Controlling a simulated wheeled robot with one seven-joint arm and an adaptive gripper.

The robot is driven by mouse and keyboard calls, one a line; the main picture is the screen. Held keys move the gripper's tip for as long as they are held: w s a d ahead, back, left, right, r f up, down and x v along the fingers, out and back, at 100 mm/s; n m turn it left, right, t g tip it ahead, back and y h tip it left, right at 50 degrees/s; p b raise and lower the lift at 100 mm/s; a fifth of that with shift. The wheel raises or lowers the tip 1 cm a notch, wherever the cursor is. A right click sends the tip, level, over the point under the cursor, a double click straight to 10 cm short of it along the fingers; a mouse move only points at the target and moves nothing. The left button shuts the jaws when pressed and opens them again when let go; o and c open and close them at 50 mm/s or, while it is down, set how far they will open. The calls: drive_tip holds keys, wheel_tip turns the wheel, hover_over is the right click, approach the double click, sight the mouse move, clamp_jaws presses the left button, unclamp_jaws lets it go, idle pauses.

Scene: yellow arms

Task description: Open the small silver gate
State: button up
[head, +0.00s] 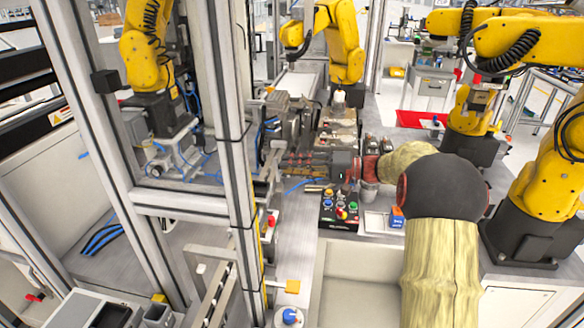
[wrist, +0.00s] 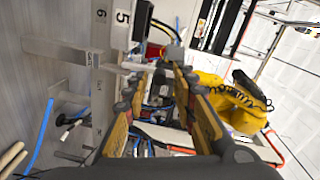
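A silver metal piece (wrist: 62,52) shows on the left of the wrist view. Small lettering that seems to read "GATE" is beside it, on an upright silver plate (wrist: 98,100) marked 5 and 6. My gripper (wrist: 155,72) is open, with its two fingers apart on either side of the view's middle. The left finger is close beside the plate; I cannot tell whether they touch. In the head view my gripper (head: 284,160) reaches left toward grey machinery by the frame post. The gate cannot be made out clearly there.
An aluminium post (head: 232,140) stands left of my gripper. Yellow robot arms (head: 340,40) stand around. Blue cables (head: 300,186) lie near my gripper.

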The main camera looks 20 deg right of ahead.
drive_tip(key=shift+o, duration=0.3)
drive_tip(key=f+v, duration=0.1)
drive_tip(key=v, duration=1.1)
drive_tip(key=shift+r, duration=0.45)
